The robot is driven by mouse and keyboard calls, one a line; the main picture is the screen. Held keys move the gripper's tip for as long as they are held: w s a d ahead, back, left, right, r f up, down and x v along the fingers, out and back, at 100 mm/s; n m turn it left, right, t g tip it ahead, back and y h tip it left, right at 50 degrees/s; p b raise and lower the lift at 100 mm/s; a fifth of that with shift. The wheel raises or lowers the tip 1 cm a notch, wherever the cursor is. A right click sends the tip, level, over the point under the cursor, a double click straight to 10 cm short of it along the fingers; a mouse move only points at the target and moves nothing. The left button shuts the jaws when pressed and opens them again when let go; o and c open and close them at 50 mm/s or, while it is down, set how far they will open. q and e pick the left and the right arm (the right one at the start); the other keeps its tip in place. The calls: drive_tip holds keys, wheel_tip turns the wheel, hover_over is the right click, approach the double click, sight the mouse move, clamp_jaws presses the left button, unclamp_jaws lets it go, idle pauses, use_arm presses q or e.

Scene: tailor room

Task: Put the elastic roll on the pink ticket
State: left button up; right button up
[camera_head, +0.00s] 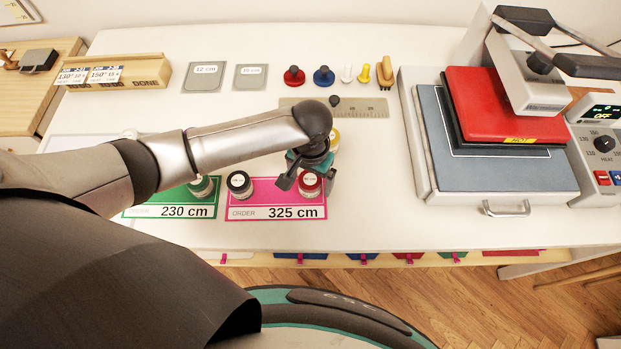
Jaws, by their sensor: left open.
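The pink ticket (262,198), marked 325 cm, lies near the front of the white table. A dark roll (239,184) stands on its left part. A red roll (311,186) with a white label stands at its right part. My left gripper (309,181) is over the red roll, fingers apart on either side of it; whether they touch it I cannot tell. The arm hides part of the table behind. A yellow roll (334,138) is partly hidden behind the gripper. Which roll is the elastic one I cannot tell. My right gripper is out of view.
A green ticket (150,210), marked 230 cm, lies to the left with a green roll (200,188) partly under my arm. A ruler (365,108) and small coloured pegs (324,76) are behind. A heat press (500,170) fills the right. Table right of the pink ticket is clear.

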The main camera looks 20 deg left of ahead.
sight(310, 178)
use_arm(q)
wheel_tip(310, 178, up, 12)
drive_tip(key=p, duration=0.1)
drive_tip(key=shift+f+p, duration=0.2)
drive_tip(key=shift+p, duration=0.2)
